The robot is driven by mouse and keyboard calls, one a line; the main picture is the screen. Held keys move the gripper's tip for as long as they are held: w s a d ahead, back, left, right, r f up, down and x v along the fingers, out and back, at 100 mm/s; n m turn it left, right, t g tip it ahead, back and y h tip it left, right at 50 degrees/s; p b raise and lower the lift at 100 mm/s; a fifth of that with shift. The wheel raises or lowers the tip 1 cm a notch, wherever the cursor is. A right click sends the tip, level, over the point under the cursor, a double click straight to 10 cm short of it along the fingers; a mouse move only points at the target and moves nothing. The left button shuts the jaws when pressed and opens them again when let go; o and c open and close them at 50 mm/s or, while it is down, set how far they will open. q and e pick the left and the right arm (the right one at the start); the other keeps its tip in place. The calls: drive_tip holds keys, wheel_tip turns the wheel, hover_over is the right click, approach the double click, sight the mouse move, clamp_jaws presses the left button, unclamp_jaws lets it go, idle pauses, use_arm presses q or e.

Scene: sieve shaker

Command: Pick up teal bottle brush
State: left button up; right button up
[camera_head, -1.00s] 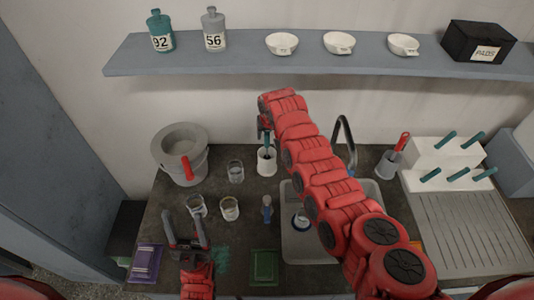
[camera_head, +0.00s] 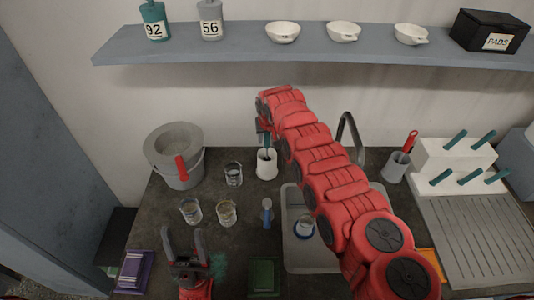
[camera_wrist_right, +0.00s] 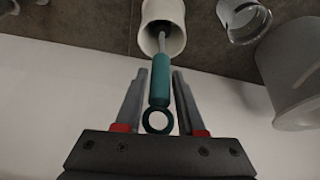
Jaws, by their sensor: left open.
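The teal bottle brush (camera_wrist_right: 160,82) stands with its grey shaft in a white cup (camera_wrist_right: 172,14) in the right wrist view. Its handle ends in a teal ring near the gripper's palm. My right gripper (camera_wrist_right: 161,72) has a finger on each side of the handle, with gaps showing between, so it looks open around it. In the head view the white cup (camera_head: 267,166) stands at the back of the counter, and my right arm hides most of the brush. My left gripper (camera_head: 184,234) is open and empty over the front left of the counter.
Several glass beakers (camera_head: 227,212) stand left of the cup, near a grey pot (camera_head: 180,170) with a red handle. A small blue-handled item (camera_head: 267,212) stands beside the sink (camera_head: 315,262). A tap (camera_head: 350,135) rises behind my right arm. A shelf (camera_head: 300,55) runs above.

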clamp_jaws()
idle(0.3)
